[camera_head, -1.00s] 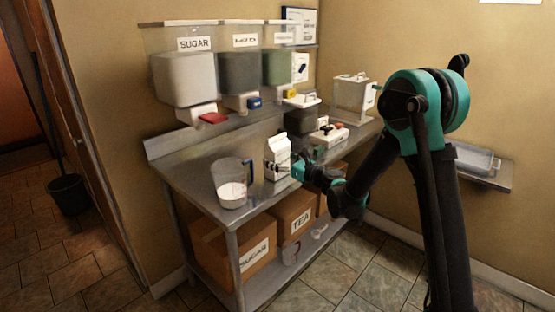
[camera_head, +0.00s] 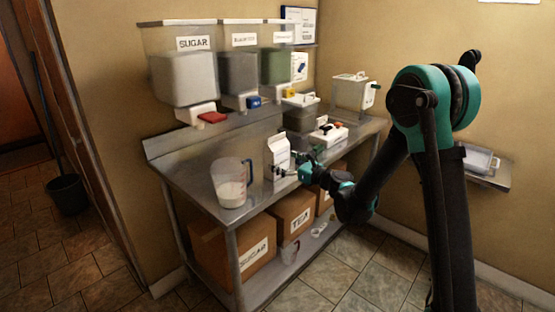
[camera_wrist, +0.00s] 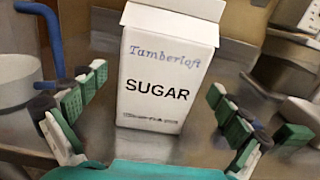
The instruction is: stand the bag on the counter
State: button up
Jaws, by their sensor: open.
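The bag is a white carton labelled "Tamberloft SUGAR" (camera_wrist: 165,80). It stands upright on the steel counter (camera_head: 200,178), and it also shows in the head view (camera_head: 277,156). My gripper (camera_wrist: 158,105) is open, its green-padded fingers on either side of the bag with gaps visible at both sides. In the head view my gripper (camera_head: 290,169) is at the bag's right front side, low over the counter.
A clear measuring jug with white contents and a blue handle (camera_head: 231,184) stands left of the bag. Labelled dispensers (camera_head: 186,78) hang above. Boxes (camera_head: 294,216) fill the lower shelf.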

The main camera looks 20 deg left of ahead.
jog(key=s+d+f+n+g+h, duration=0.1)
jog(key=s+d+f+n+h, duration=0.3)
jog(key=d, duration=1.2)
jog(key=s+d+f+n+g+h, duration=0.1)
jog(key=s+d+f+n+h, duration=0.3)
jog(key=s+d+n+h, duration=0.3)
jog(key=s+d+f+n+h, duration=0.5)
jog(key=s+d+n, duration=0.6)
jog(key=d, duration=1.5)
jog(key=s, duration=0.4)
jog(key=shift+n+g+h, duration=0.3)
jog(key=shift+g, duration=0.1)
